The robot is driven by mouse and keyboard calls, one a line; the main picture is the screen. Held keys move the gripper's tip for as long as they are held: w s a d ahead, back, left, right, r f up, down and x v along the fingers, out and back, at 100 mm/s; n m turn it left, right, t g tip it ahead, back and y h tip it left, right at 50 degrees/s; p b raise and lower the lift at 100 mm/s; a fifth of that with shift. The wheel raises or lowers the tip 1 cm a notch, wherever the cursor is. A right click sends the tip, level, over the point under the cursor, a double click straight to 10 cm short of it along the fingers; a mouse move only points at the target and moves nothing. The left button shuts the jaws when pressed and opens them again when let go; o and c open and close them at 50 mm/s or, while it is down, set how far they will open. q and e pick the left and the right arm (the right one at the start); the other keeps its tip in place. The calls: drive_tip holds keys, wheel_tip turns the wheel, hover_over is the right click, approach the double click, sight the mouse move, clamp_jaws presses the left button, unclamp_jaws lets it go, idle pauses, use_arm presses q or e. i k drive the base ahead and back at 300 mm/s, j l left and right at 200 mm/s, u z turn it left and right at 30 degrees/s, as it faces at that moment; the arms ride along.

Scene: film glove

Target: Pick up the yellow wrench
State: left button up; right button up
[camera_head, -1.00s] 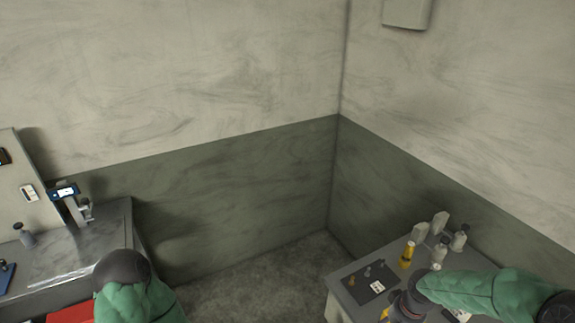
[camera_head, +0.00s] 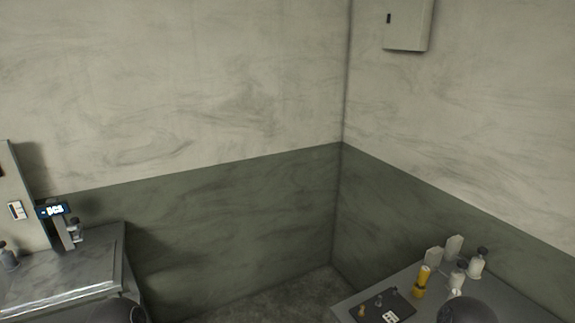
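I see no yellow wrench that I can make out. A yellow cylinder-like object (camera_head: 421,281) stands upright on the right table, and a small yellowish piece lies on the dark mat there; it is too small to identify. Dark rounded parts of my arms show at the bottom edge, one at the lower left and one at the lower right. Both grippers are out of the picture.
The right table (camera_head: 345,306) carries a dark mat (camera_head: 373,306) with small items, and white bottles (camera_head: 476,263) stand behind. The left metal bench (camera_head: 60,283) holds a device with a lit screen (camera_head: 53,210). Bare floor (camera_head: 290,297) lies between them.

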sight(423, 274)
drive_tip(key=i+j+z, duration=0.15)
drive_tip(key=j+z, duration=0.15)
drive_tip(key=i+j+z, duration=0.15)
drive_tip(key=j+z, duration=0.15)
drive_tip(key=i+j+z, duration=0.5)
drive_tip(key=z, duration=0.2)
drive_tip(key=i+j+z, duration=0.15)
drive_tip(key=j+z, duration=0.2)
drive_tip(key=j, duration=0.15)
drive_tip(key=i+j+z, duration=0.1)
drive_tip(key=j+z, duration=0.6)
drive_tip(key=j, duration=0.25)
drive_tip(key=j+z, duration=0.35)
drive_tip(key=j, duration=0.15)
drive_tip(key=i+j+z, duration=0.25)
drive_tip(key=j+z, duration=0.2)
drive_tip(key=i+j+z, duration=0.15)
drive_tip(key=j+z, duration=0.8)
drive_tip(key=j, duration=0.25)
drive_tip(key=j+z, duration=0.45)
drive_tip(key=j, duration=0.2)
